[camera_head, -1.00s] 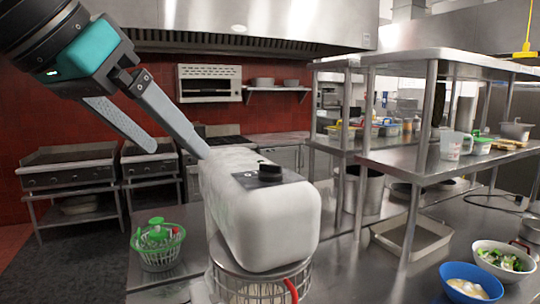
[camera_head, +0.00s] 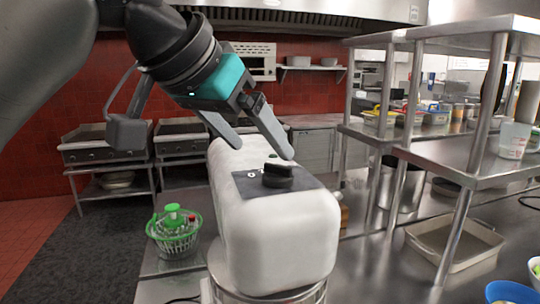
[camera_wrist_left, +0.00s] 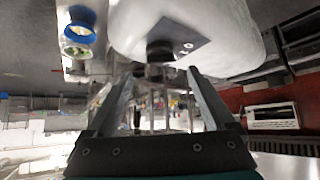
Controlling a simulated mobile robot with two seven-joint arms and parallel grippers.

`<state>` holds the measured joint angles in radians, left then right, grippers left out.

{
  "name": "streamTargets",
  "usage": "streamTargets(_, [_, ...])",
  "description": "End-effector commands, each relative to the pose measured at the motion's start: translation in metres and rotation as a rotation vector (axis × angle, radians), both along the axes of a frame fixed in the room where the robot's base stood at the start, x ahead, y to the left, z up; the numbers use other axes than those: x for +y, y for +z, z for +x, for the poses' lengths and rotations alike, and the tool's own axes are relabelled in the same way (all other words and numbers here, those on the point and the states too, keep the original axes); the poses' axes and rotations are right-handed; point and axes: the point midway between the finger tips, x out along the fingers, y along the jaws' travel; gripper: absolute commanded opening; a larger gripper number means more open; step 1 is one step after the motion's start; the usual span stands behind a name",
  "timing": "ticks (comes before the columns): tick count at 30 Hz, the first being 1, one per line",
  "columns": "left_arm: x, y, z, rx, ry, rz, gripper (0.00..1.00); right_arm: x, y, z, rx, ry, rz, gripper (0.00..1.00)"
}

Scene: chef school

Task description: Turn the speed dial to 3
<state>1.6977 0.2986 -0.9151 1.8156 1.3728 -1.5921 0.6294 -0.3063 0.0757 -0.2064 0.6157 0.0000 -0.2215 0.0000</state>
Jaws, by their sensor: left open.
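The white mixer (camera_head: 275,232) stands in the middle of the head view, with a dark panel on top. The black speed dial (camera_head: 278,176) sits on this panel, with a pale mark to its left. My left gripper (camera_head: 264,152) is open and empty, its fingertips pointing down just above and behind the dial. In the left wrist view the dial (camera_wrist_left: 160,50) shows beyond the open fingers, roughly in line with the gap between them. I cannot tell whether a fingertip touches the dial. My right gripper is in neither view.
A green-and-white basket (camera_head: 174,232) stands left of the mixer. A metal shelf rack (camera_head: 455,150) and a shallow tray (camera_head: 455,245) are at the right. A blue bowl (camera_head: 511,292) is at the lower right edge.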

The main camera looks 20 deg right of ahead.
Motion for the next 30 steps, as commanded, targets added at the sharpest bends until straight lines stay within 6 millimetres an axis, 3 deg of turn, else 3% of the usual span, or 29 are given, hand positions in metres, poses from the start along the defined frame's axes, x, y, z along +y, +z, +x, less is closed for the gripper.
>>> streamTargets(9, [-0.025,-0.033,0.022,0.001,0.0,-0.001,0.88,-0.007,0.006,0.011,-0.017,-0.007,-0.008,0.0])
streamTargets(21, [-0.029,-0.038,0.025,0.001,0.001,0.0,0.86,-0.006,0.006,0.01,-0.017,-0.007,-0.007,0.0])
streamTargets(30, [-0.029,-0.038,0.025,-0.001,0.0,-0.001,0.53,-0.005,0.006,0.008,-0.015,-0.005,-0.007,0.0])
